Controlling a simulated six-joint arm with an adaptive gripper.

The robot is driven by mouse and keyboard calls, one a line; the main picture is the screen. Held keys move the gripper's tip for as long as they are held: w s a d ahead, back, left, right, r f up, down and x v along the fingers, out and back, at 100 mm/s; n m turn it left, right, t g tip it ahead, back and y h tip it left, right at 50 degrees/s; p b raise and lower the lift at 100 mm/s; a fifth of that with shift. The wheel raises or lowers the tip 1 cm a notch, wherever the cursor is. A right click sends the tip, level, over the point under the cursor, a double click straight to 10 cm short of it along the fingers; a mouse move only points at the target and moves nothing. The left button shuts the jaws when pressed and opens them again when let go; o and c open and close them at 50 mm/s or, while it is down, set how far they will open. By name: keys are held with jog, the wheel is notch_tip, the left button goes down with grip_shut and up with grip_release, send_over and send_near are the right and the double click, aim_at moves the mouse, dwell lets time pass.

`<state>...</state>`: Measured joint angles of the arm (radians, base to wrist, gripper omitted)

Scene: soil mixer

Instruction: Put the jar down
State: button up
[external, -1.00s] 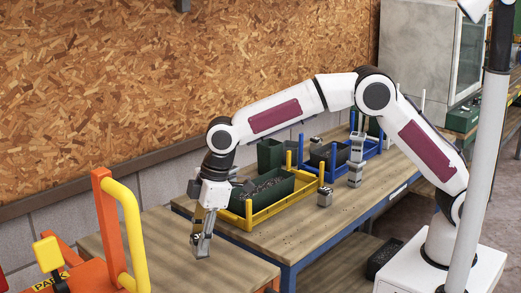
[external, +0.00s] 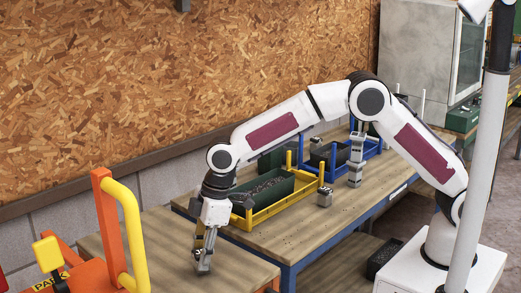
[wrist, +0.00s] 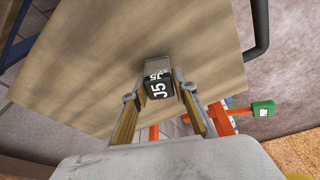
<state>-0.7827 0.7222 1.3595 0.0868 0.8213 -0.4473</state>
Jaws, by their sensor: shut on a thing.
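The jar, grey with a dark lid marked J5 (wrist: 159,88), is between the fingers of my gripper (wrist: 161,100) in the wrist view. In the external view the jar (external: 203,267) is small and partly hidden by the fingers. My gripper (external: 205,249) points down and is shut on the jar. The jar is at or just above the wooden top of the orange-framed cart (external: 240,270). I cannot tell whether it touches the wood.
A workbench (external: 285,240) behind holds a yellow-framed tray (external: 262,215) with a green bin, a blue-framed tray (external: 372,150) and several grey jars (external: 324,197). A yellow handle (external: 133,235) rises at the left. The cart top around the jar is clear.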

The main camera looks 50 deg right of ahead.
jog(key=shift+f, duration=0.25)
jog(key=shift+f, duration=0.15)
jog(key=o, duration=1.1)
jog(key=shift+v, duration=3.9)
